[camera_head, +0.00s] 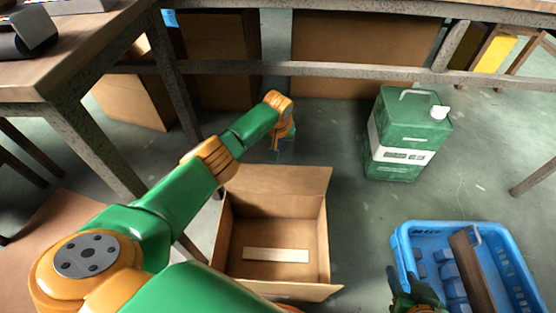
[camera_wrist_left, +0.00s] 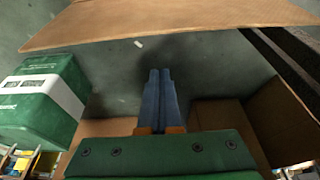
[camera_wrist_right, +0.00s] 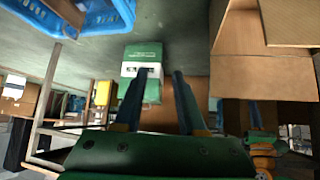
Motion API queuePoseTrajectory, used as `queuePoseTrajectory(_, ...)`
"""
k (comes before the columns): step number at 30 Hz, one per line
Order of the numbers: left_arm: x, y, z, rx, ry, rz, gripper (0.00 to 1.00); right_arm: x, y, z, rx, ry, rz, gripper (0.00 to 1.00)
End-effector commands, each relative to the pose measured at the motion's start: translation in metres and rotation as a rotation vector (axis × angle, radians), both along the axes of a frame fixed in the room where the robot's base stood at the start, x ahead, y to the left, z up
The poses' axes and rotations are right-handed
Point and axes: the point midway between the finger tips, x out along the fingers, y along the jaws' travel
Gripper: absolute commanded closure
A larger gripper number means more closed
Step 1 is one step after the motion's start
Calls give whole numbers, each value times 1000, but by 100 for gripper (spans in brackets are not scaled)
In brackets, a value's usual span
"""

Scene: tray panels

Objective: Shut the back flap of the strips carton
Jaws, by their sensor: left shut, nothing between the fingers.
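The strips carton (camera_head: 322,240) stands open on the floor with a pale strip (camera_head: 275,255) lying inside. Its back flap (camera_head: 290,179) is raised and leans outward from the far edge. A front flap (camera_head: 290,291) is folded outward at the near edge. My left gripper (camera_head: 279,155) is low behind the back flap, shut and empty. In the left wrist view its fingers (camera_wrist_left: 160,85) are together, with a cardboard panel (camera_wrist_left: 170,22) across the top, apart from the fingertips. My right gripper (camera_wrist_right: 155,85) is open and empty; it is partly visible by the blue crate in the head view.
A green canister (camera_head: 408,135) stands behind and right of the carton. A blue crate (camera_head: 405,250) holding blue blocks and a brown board is at right. A table (camera_head: 80,60) is at left. Large cardboard boxes (camera_head: 350,50) stand behind a rail. Floor between carton and canister is clear.

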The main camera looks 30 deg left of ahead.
Motion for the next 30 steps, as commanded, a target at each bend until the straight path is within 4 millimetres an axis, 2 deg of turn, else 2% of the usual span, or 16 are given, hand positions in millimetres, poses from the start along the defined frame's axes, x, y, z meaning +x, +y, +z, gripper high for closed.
queuePoseTrajectory(3,1,1,-6,0,1,0,100,17,6,16,22,-121,8,60)
queuePoseTrajectory(10,2,1,-12,0,1,0,100,43,16,57,68,-357,25,60)
queuePoseTrajectory(21,-10,-5,-8,1,0,0,100,-12,-3,-3,-10,63,-5,60)
queuePoseTrajectory(30,-25,-11,-8,1,1,-1,100,-66,-18,-31,-60,357,-22,60)
